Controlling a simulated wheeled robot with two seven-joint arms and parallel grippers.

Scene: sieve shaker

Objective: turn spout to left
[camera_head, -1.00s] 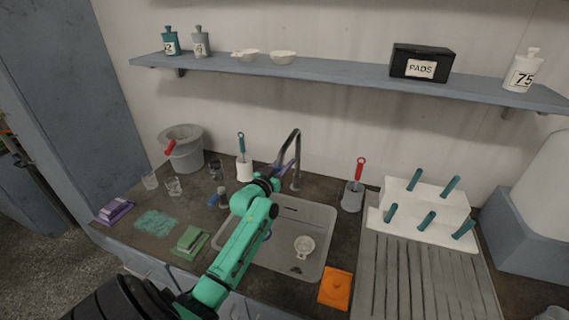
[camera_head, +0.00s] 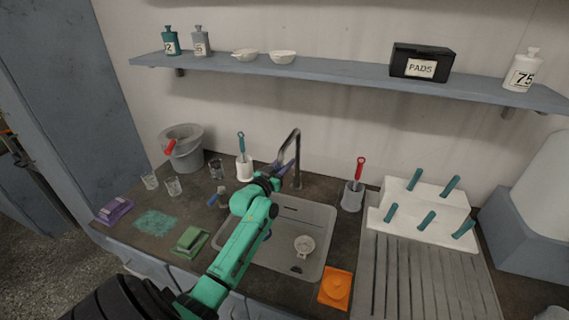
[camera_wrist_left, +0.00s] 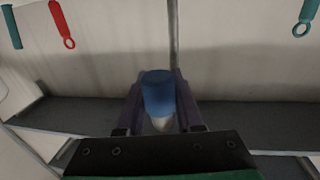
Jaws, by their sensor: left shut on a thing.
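The grey tap spout (camera_head: 297,150) rises at the back edge of the sink (camera_head: 323,225), arcs over and comes down forward and slightly left of its post. My left gripper (camera_head: 284,167) is at the spout's lower end, with its purple fingers shut on it. In the left wrist view, which looks upside down, a blue cylindrical end (camera_wrist_left: 158,92) sits between the fingers. The grey post (camera_wrist_left: 173,40) shows behind it. My left arm hides part of the sink and the tap's front. My right gripper is not in view.
A white brush holder (camera_head: 244,170) stands left of the tap and a grey one (camera_head: 351,197) right of it. A small strainer (camera_head: 304,245) lies in the sink. A white rack with teal pegs (camera_head: 430,208) stands at the right. The shelf (camera_head: 340,73) runs above.

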